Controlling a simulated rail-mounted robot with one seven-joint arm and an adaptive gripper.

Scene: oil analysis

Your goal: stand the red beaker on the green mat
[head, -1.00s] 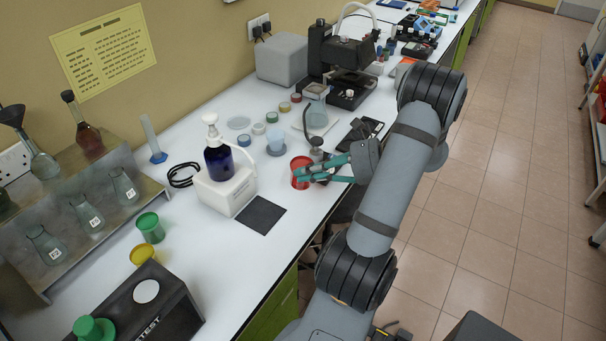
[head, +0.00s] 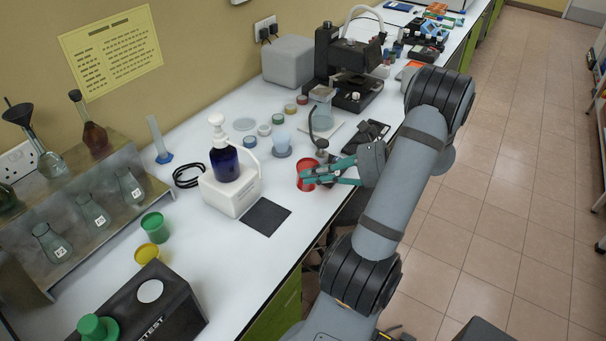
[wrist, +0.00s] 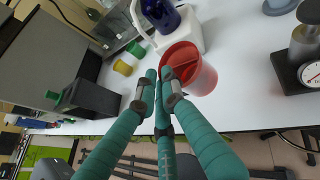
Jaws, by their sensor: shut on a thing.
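The red beaker (head: 306,172) stands upright, or nearly so, near the front edge of the white bench. It also shows in the wrist view (wrist: 196,72), open side toward the camera. My gripper (head: 318,174) has teal fingers and reaches it from the right. In the wrist view the fingertips (wrist: 159,76) are close together at the beaker's near side, shut on its wall. I cannot tell whether its base touches the bench. I make out no green mat; a dark grey, almost black mat (head: 265,216) lies to the left, in front of the white dispenser.
The white dispenser (head: 231,190) with a blue bottle stands left of the beaker. A pale cup (head: 282,143) on a grey disc is behind it. A metal stand (head: 322,152) and a black scale (head: 366,134) are close by. Green (head: 152,226) and yellow (head: 147,254) beakers stand farther left.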

